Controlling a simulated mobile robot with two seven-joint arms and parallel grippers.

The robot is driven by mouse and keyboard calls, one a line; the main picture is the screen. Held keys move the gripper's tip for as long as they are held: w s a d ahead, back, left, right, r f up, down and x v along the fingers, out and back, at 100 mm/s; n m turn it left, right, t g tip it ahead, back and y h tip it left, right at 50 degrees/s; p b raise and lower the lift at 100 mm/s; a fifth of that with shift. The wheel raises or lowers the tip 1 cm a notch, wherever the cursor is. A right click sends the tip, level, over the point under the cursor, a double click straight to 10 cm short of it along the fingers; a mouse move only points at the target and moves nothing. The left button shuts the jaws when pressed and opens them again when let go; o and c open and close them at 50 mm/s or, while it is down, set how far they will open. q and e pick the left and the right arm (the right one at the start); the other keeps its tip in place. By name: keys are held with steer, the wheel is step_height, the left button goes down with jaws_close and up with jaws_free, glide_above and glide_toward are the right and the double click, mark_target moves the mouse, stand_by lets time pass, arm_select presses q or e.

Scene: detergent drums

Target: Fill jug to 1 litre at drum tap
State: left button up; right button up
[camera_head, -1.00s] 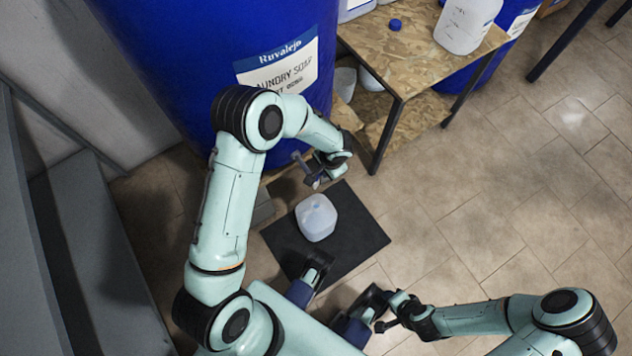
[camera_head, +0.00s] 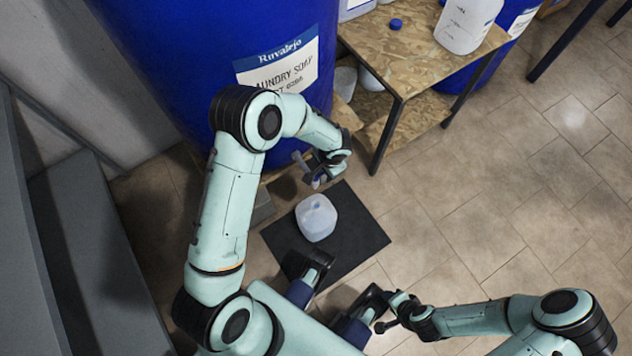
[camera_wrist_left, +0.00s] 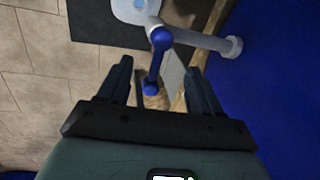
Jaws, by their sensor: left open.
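The translucent white jug (camera_head: 316,218) stands on a black mat (camera_head: 358,244) below the blue drum (camera_head: 180,60). Its top also shows at the upper edge of the left wrist view (camera_wrist_left: 128,10). The drum's tap (camera_wrist_left: 207,42) has a grey pipe and a blue handle (camera_wrist_left: 157,65). My left gripper (camera_head: 312,180) is at the tap, above and behind the jug. In the left wrist view its open fingers (camera_wrist_left: 160,88) stand either side of the blue handle's lower end. My right gripper (camera_head: 384,322) is low at the front, away from the jug; its jaws are unclear. The liquid level is not readable.
Grey panels (camera_head: 90,240) border the left. The tiled floor at right is clear.

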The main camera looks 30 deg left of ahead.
arm_select(q)
steer(key=shift+r, duration=0.1)
steer(key=r, duration=0.1)
steer(key=r+p, duration=0.1)
steer(key=r, duration=0.1)
steer(key=r+p, duration=0.1)
steer(key=shift+s+d+r, duration=0.1)
steer(key=shift+d+r, duration=0.05)
steer(key=shift+d, duration=0.15)
arm_select(e)
step_height(320, 180, up, 3)
steer(key=shift+f, duration=0.1)
stand_by(0.3)
arm_select(q)
step_height(320, 180, up, 13)
steer(key=d+p, duration=0.2)
steer(key=p, duration=0.1)
steer(key=shift+s+d, duration=0.25)
steer(key=shift+s, duration=0.15)
arm_select(e)
steer(key=s+a+r+g, duration=0.2)
steer(key=s, duration=0.3)
steer(key=shift+s+a+r+y, duration=0.15)
steer(key=shift+s+r+y, duration=0.1)
steer(key=shift+r+y, duration=0.15)
